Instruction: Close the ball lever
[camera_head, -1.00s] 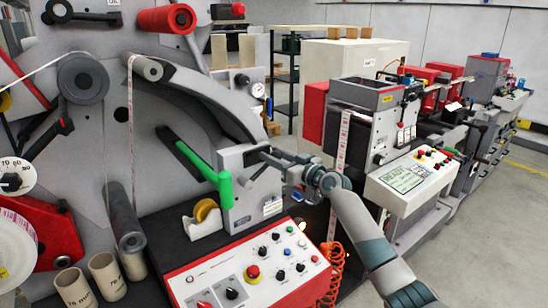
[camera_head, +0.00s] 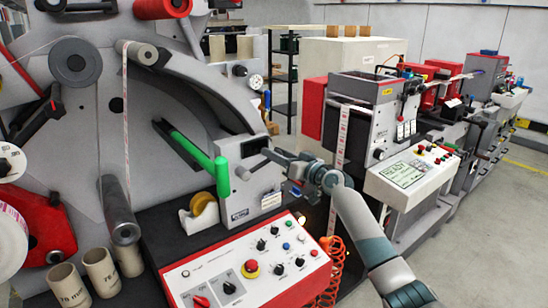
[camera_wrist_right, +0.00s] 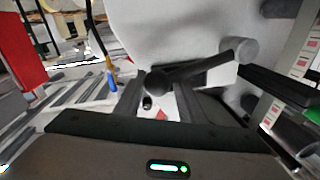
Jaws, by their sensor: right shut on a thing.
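The ball lever (camera_head: 256,168) is a short dark arm on the front of a grey block (camera_head: 238,200), beside a green handle (camera_head: 221,184). In the right wrist view the ball lever (camera_wrist_right: 200,69) runs from a grey round pivot down to a black ball between my finger tips. My right gripper (camera_head: 272,154) comes in from the right and is shut on the ball end. It also shows in the right wrist view (camera_wrist_right: 160,97). In the head view the gripper hides the ball. My left gripper is not in view.
A red and white control panel (camera_head: 215,277) with knobs and buttons lies below the block. A tape dispenser (camera_head: 199,218) stands left of the block. An orange coiled cable (camera_head: 331,275) hangs near my right forearm. A printing machine (camera_head: 365,130) stands to the right.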

